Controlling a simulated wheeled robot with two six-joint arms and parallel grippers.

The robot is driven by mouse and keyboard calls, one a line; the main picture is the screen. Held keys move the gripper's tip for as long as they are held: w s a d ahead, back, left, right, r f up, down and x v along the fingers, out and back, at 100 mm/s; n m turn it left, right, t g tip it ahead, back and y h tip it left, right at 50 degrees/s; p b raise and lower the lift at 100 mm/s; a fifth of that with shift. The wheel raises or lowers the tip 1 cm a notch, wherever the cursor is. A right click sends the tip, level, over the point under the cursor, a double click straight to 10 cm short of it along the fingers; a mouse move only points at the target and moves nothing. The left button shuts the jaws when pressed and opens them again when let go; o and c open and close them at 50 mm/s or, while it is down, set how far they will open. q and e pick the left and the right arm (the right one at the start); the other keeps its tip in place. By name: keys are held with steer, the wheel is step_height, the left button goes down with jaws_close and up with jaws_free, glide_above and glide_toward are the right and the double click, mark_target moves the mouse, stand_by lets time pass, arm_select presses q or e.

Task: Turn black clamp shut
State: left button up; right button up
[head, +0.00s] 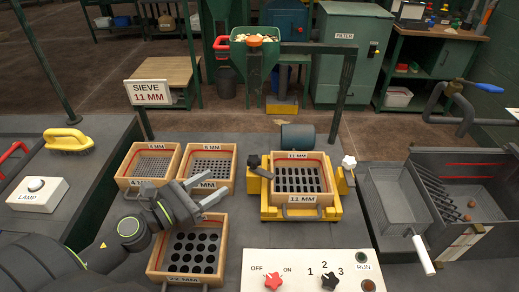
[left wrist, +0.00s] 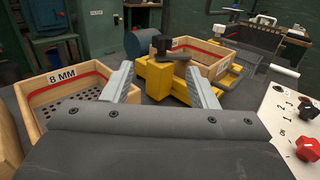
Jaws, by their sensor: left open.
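The black clamp (head: 254,161) sits at the left side of the yellow sieve frame (head: 300,213). Its dark knob and yellow block also show in the left wrist view (left wrist: 165,46), between my fingers and beyond them. A wooden 11 MM sieve (head: 301,178) lies in the frame. A white-knobbed clamp (head: 348,164) stands at the frame's right side. My left gripper (head: 219,188) is open and empty, left of the frame and apart from the black clamp. Its fingers also show in the left wrist view (left wrist: 163,83). My right gripper is not in view.
Several wooden sieves stand left of the frame, including one at the back left (head: 149,165) and one below my gripper (head: 190,250). A control panel (head: 305,270) with red and black knobs lies in front.

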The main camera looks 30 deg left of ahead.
arm_select(q)
steer(key=p, duration=0.5)
glide_toward(259, 158)
steer(key=w, duration=0.2)
steer(key=shift+w+f, duration=0.15)
steer(key=shift+w, duration=0.1)
steer(key=x, duration=0.3)
steer(key=p+x, duration=0.1)
steer(key=x, duration=0.1)
steer(key=p+x, duration=0.1)
steer(key=x, duration=0.2)
steer(key=shift+w+d+f, duration=0.15)
steer(key=shift+w+f, duration=0.15)
steer(key=shift+f, duration=0.1)
